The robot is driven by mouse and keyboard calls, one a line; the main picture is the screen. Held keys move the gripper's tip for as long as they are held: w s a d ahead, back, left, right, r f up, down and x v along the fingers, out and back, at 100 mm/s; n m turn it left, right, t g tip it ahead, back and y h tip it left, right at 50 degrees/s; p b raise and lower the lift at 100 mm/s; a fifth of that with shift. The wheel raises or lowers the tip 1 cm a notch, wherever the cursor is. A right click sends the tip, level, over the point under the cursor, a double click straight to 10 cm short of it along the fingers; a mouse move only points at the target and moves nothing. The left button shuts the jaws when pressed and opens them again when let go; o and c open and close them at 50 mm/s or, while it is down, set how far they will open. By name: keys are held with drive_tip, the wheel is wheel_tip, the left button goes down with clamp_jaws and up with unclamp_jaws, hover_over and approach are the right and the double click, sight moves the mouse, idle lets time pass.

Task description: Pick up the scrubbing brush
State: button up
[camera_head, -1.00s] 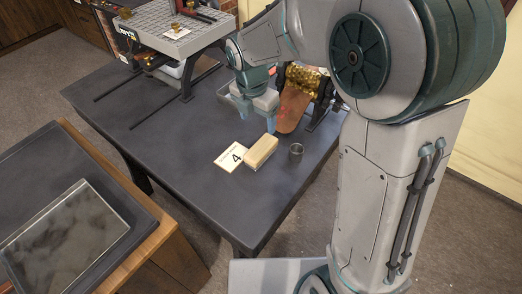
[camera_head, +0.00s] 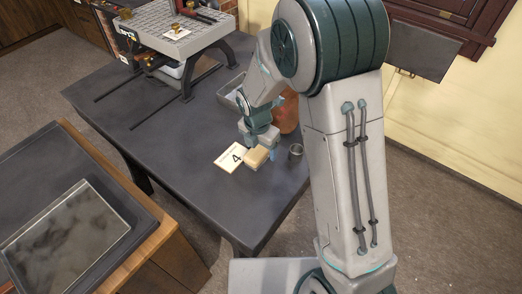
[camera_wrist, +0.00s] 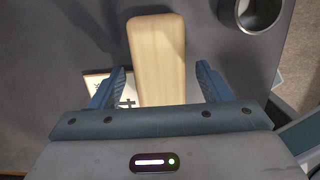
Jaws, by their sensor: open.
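The scrubbing brush (camera_head: 256,157) has a pale wooden block body and lies on the dark table beside the number 4 card. It also shows in the wrist view (camera_wrist: 158,50), its long side running away from me between the fingers. My gripper (camera_head: 261,146) is low over the brush, pointing down. In the wrist view my gripper (camera_wrist: 160,85) is open, with one blue finger on each side of the brush and a visible gap on both sides. The gripper hides the far part of the brush in the head view. I cannot see its bristles.
The white number 4 card (camera_head: 232,157) lies left of the brush. A small dark metal cup (camera_head: 296,151) stands to its right, also in the wrist view (camera_wrist: 252,12). A grey tray (camera_head: 229,92) and a grated machine (camera_head: 175,38) are farther back. The table's front left is clear.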

drive_tip(key=shift+f, duration=0.1)
drive_tip(key=shift+c, duration=0.3)
drive_tip(key=c, duration=1.1)
drive_tip(key=shift+r, duration=0.5)
wheel_tip(320, 180, up, 3)
drive_tip(key=shift+w+f, duration=0.1)
drive_tip(key=s+d+r, duration=0.2)
drive_tip(key=d, duration=0.1)
drive_tip(key=s+d+r, duration=0.2)
drive_tip(key=d, duration=0.1)
drive_tip(key=s+d+r+b, duration=0.1)
drive_tip(key=s+d+r, duration=0.2)
drive_tip(key=shift+d+r, duration=0.1)
drive_tip(key=shift+d, duration=0.2)
